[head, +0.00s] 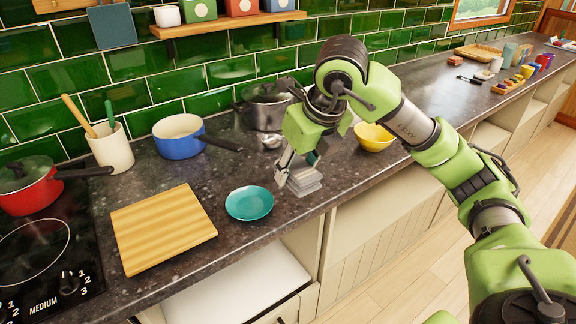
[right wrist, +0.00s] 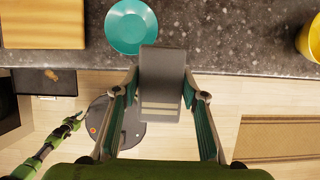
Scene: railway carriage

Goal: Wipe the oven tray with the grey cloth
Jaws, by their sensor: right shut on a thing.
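The grey cloth (head: 303,182) is a folded grey piece held by my right gripper (head: 292,178) near the counter's front edge, to the right of the teal plate. In the right wrist view the grey cloth (right wrist: 162,78) sits between the two fingertips, and the gripper is shut on it. A dark flat surface with a small brown spot, which looks like the oven tray (right wrist: 45,82), shows below the wooden board. In the head view a pale shiny surface (head: 235,285) lies below the counter; I cannot tell if it is the tray. My left gripper (right wrist: 75,122) is small in the right wrist view, low over the floor.
On the counter are a wooden board (head: 163,227), teal plate (head: 249,203), blue pan (head: 179,137), dark pot (head: 267,107) and yellow bowl (head: 373,137). The floor in front of the cupboards is open.

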